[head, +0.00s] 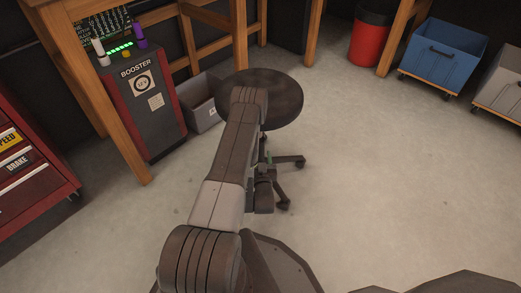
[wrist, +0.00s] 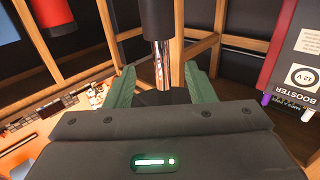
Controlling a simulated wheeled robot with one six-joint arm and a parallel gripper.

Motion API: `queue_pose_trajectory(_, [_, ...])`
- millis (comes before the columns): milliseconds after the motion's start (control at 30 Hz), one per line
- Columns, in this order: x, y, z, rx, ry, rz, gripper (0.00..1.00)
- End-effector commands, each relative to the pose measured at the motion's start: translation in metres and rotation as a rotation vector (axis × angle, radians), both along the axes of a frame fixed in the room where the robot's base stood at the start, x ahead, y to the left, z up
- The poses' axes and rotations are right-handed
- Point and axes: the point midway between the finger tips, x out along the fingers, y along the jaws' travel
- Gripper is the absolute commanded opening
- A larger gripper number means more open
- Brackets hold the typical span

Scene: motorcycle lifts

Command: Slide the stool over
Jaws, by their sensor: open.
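The stool has a round dark seat (head: 281,103) and a wheeled base (head: 288,162) on the concrete floor, right of the booster unit. My arm covers part of the seat and most of the stool's post in the head view. In the wrist view the stool's post shows as a shiny chrome rod (wrist: 162,62) below a black sleeve (wrist: 157,18). My gripper (wrist: 160,76) is open, its two green fingers on either side of the rod with a gap at each side. I cannot tell how deep the rod sits between them.
The booster unit (head: 146,112) and a grey bin (head: 202,110) stand left of the stool by a wooden bench (head: 119,125). A red tool cabinet (head: 35,185) is at far left. A red bin (head: 368,43) and a blue crate (head: 444,58) stand at back right. The floor right is clear.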

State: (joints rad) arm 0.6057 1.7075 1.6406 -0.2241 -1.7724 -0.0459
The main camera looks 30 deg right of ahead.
Motion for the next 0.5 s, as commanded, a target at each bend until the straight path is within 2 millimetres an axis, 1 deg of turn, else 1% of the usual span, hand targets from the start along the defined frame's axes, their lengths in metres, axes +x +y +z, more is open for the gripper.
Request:
queue_pose_trajectory(167, [0.024, -0.009, -0.001, -0.003, -0.004, 0.001, 0.49])
queue_pose_trajectory(500, [0.085, -0.034, -0.002, -0.002, -0.004, 0.001, 0.49])
